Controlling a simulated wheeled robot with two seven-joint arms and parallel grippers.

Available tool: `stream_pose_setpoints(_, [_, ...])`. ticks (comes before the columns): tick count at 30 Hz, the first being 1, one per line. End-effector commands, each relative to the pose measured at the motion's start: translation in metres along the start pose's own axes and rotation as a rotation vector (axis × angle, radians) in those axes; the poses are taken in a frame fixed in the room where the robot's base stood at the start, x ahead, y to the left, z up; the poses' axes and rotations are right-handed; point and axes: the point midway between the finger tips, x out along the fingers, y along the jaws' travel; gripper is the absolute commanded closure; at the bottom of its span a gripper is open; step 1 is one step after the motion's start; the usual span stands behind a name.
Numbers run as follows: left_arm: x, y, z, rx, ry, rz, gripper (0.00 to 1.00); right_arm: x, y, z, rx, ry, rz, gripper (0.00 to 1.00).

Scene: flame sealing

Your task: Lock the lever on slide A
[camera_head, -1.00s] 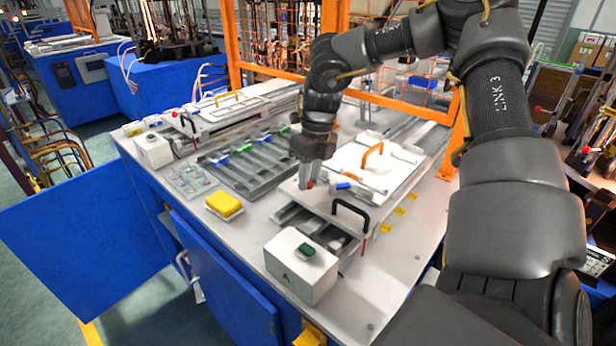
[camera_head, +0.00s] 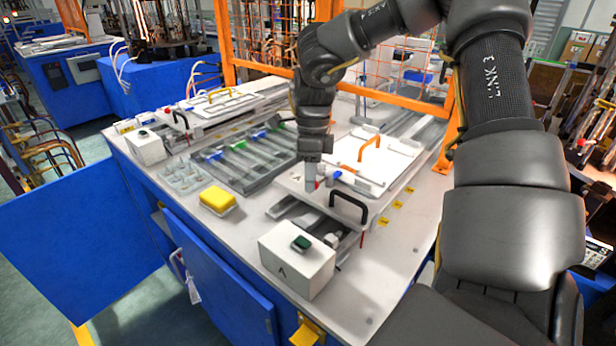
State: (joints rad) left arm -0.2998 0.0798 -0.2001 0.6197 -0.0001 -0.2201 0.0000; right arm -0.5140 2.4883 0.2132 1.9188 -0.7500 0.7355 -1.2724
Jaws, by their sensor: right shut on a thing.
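Slide A is the white plate (camera_head: 291,183) with a black handle (camera_head: 350,205) at its front, near the middle of the bench. My right gripper (camera_head: 312,186) points down at the plate's left part, behind and left of the black handle. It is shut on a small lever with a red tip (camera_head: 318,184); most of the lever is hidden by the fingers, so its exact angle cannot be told. A small blue part (camera_head: 336,174) shows just right of the fingers. My left gripper is not in view.
A white box marked A (camera_head: 297,262) with a green button (camera_head: 301,242) stands in front of the slide. A yellow block (camera_head: 217,199) lies to the left. An orange handle (camera_head: 370,145) stands behind. The bench right of the box is clear.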

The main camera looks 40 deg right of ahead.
Motion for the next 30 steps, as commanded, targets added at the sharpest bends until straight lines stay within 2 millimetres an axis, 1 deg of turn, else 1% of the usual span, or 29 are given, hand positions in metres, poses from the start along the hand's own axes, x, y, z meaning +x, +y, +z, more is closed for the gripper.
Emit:
stream_pose_setpoints(1, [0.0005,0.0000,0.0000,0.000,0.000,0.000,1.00,0.0025,0.0010,-0.0037,-0.003,0.011,0.006,1.00])
stream_pose_setpoints(16, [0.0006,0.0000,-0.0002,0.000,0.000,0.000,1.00,0.0032,0.0019,-0.0066,-0.017,0.018,0.009,1.00])
stream_pose_setpoints(17, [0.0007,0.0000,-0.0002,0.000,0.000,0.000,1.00,0.0033,0.0019,-0.0067,-0.016,0.018,0.009,0.76])
stream_pose_setpoints(21, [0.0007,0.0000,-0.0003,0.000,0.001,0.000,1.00,0.0032,0.0016,-0.0064,-0.016,0.017,0.008,0.57])
stream_pose_setpoints(22, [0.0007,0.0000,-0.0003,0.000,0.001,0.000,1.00,0.0030,0.0015,-0.0061,-0.016,0.017,0.007,0.55])
stream_pose_setpoints(30, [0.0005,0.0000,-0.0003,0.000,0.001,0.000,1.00,0.0019,0.0014,-0.0026,-0.021,0.013,0.004,0.55])
